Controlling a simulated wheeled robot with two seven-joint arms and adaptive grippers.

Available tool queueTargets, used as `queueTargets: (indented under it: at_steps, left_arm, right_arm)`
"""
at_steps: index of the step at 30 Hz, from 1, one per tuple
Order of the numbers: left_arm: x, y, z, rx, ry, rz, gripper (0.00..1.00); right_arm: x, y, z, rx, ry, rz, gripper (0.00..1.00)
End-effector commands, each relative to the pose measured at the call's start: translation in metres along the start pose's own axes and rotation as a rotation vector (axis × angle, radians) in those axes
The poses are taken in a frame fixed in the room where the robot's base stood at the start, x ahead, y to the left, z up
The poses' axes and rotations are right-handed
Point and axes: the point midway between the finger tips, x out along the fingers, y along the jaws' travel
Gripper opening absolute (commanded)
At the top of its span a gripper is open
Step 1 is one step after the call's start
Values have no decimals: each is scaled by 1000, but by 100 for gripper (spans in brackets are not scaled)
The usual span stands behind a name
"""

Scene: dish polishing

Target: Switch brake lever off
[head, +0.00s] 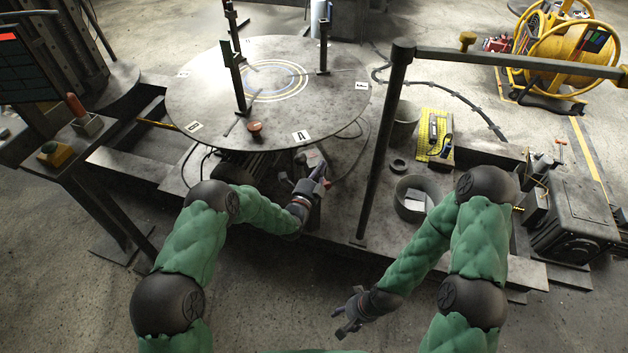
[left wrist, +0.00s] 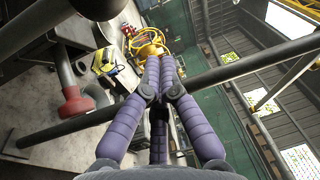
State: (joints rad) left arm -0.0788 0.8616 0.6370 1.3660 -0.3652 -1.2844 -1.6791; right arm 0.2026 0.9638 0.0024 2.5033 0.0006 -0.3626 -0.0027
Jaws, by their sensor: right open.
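A red-brown knob (head: 254,128) sits at the front rim of the round turntable (head: 200,110). A red knob on a dark stem (left wrist: 75,100) also shows at the left of the left wrist view. I cannot tell for sure which part is the brake lever. Another red-orange handle (head: 76,104) stands upright on a post at the left. My left gripper (head: 322,172) is just below the turntable's front edge, right of the rim knob and apart from it. Its fingers (left wrist: 163,60) are together with nothing seen between them. My right gripper (head: 346,322) is open and empty, low over the floor.
A dark post and rail (head: 380,150) rise right of my left gripper. Buckets (head: 418,198), a yellow tool mat (head: 433,135) and a dark machine box (head: 575,215) stand at the right. Upright posts (head: 235,75) stand on the turntable. The floor in front is clear.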

Motion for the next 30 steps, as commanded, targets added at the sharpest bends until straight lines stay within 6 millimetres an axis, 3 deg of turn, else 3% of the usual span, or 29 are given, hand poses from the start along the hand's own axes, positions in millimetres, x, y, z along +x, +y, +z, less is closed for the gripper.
queueTargets:
  at_steps: [3,6,12,30]
  left_arm:
    - [21,1,1,1,0,-1,0]
    - [11,2,19,-1,-4,2,0]
    - [5,1,35,0,-3,1,0]
    - [1,0,42,-13,-2,-14,0]
  right_arm:
    - [5,2,0,0,0,0,56]
    - [7,2,0,0,0,0,56]
    - [9,3,0,0,0,0,56]
    - [14,5,-1,0,0,0,56]
